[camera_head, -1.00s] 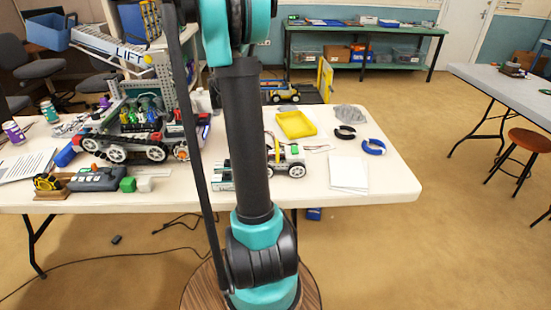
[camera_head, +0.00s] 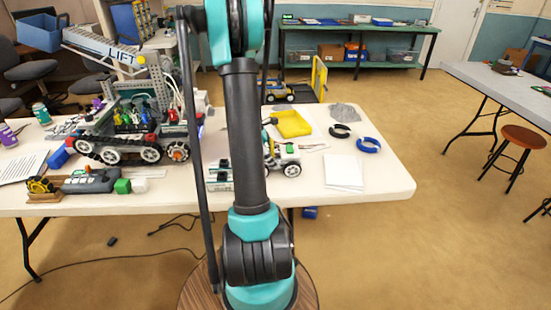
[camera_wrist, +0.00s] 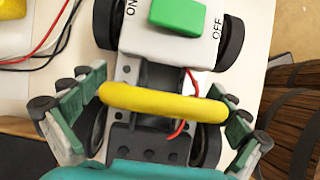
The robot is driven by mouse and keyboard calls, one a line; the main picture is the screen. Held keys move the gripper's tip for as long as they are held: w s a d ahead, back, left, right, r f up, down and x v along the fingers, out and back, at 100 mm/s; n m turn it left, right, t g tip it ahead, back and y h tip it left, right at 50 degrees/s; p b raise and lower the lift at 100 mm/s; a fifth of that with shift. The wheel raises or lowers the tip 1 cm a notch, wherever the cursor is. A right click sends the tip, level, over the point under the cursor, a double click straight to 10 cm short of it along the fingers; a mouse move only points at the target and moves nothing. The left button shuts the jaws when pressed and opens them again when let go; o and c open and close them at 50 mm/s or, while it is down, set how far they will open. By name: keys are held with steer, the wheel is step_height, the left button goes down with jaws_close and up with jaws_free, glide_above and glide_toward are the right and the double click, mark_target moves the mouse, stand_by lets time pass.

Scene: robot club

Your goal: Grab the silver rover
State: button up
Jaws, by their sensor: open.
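The silver rover (camera_wrist: 165,52) fills the middle of the wrist view. It has a light grey body, black wheels, a green switch (camera_wrist: 185,14) between ON and OFF marks, and a yellow bar (camera_wrist: 160,104) across it. My gripper (camera_wrist: 160,100) is open, with one finger left and one right of the rover and the yellow bar between them. I cannot tell whether either finger touches it. In the head view the rover (camera_head: 288,164) stands on the white table, partly hidden behind my arm.
A larger tracked robot (camera_head: 130,140) marked LIFT stands left on the table (camera_head: 385,190). A yellow tray (camera_head: 293,123), a blue ring (camera_head: 368,145), a black ring (camera_head: 339,131) and white paper (camera_head: 344,172) lie right of the rover. Red and black wires (camera_wrist: 52,42) run beside it.

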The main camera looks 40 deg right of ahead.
steer(key=shift+f, duration=0.1)
steer(key=c, duration=1.8)
